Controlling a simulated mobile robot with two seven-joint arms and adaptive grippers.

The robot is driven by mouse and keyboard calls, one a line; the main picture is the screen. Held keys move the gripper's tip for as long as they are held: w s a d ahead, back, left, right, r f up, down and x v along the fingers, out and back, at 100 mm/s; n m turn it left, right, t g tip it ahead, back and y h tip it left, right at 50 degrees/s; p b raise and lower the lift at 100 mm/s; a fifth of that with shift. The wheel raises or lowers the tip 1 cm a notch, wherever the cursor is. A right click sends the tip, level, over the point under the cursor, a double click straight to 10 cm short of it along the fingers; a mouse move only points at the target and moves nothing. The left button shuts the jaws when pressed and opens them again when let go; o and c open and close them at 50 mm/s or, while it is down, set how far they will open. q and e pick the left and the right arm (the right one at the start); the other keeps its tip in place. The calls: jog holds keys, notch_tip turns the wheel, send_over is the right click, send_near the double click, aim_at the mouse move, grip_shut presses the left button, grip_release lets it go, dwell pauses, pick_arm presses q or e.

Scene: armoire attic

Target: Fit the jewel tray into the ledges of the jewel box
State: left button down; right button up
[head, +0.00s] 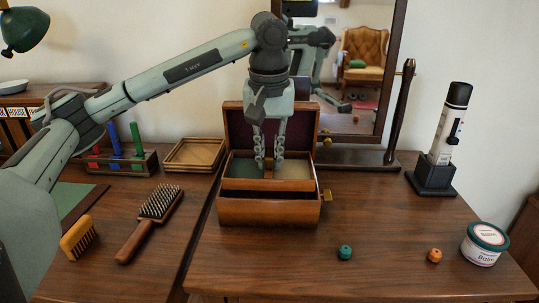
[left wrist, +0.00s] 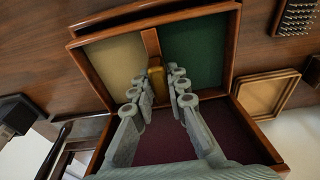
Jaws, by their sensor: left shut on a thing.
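The jewel box (head: 268,213) stands on the table with its red-lined lid (head: 232,128) open at the back; the box also shows in the left wrist view (left wrist: 110,20). The jewel tray (head: 297,171) has a wooden rim and divider, with a green and a cream compartment; it also shows in the left wrist view (left wrist: 195,50). It is at the box's mouth, with a dark gap along its front. I cannot tell whether it rests on the ledges, which are hidden. My left gripper (head: 268,168) points down, shut on the tray's brass handle (left wrist: 156,76). My right gripper is out of view.
A mirror stand (head: 350,157) is behind. A green bead (head: 344,252), orange bead (head: 434,255), balm tin (head: 484,244) and bottle on a stand (head: 443,145) are right.

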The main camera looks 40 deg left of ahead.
aim_at(270, 174)
pick_arm(q)
jog(key=shift+f+b, duration=1.75)
jog(key=shift+f, duration=0.6)
jog(key=c, duration=1.4)
grip_release()
jog(key=shift+r, duration=0.1)
jog(key=r, duration=0.4)
jog(key=s+r, duration=0.1)
jog(key=r, duration=0.2)
jog(key=d+r, duration=0.1)
jog(key=r, duration=0.3)
jog(key=shift+s+r, duration=0.25)
jog(key=shift+r, duration=0.1)
